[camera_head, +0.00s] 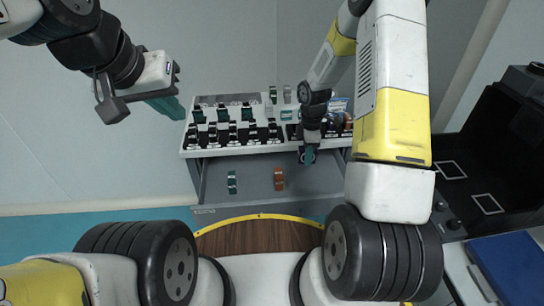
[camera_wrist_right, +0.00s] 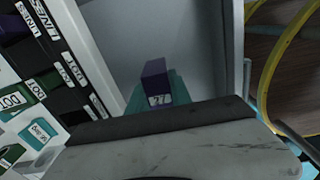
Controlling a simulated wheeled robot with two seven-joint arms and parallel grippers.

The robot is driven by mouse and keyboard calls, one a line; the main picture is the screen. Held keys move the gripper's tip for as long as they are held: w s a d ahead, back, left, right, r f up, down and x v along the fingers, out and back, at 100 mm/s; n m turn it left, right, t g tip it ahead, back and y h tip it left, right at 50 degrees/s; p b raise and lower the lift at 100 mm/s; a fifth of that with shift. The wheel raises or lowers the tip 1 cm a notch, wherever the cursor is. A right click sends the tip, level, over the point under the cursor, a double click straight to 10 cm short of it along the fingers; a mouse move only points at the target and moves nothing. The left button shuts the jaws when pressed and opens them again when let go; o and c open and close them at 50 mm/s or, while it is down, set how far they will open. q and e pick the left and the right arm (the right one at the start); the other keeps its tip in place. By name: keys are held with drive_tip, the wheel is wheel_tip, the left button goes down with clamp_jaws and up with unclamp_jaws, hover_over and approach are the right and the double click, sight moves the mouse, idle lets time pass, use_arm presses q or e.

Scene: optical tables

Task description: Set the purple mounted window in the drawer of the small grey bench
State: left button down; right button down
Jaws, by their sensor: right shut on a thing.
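My right gripper (camera_head: 308,156) is shut on the purple mounted window (camera_wrist_right: 155,80), a small purple block with a white label, held between teal fingertips in the right wrist view. In the head view the gripper is over the right part of the open drawer (camera_head: 208,190), and the purple piece is mostly hidden. The wrist view does not make clear whether it touches the drawer floor. The small grey bench (camera_head: 190,148) stands behind the drawer. My left gripper (camera_head: 167,106) is left of the bench, in the air; its finger gap does not show clearly.
A green piece (camera_head: 232,182) and an orange piece (camera_head: 279,179) stand in the drawer, with bare floor around them. Several dark mounted parts (camera_head: 230,133) fill the bench top. A black open-topped unit (camera_head: 490,160) and a blue panel (camera_head: 515,270) are at right.

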sight(304, 181)
drive_tip(key=shift+n, duration=0.3)
wheel_tip(304, 181, down, 10)
drive_tip(key=shift+f, duration=0.25)
drive_tip(key=shift+f, duration=0.15)
drive_tip(key=c, duration=1.2)
unclamp_jaws()
drive_tip(key=shift+o, duration=0.2)
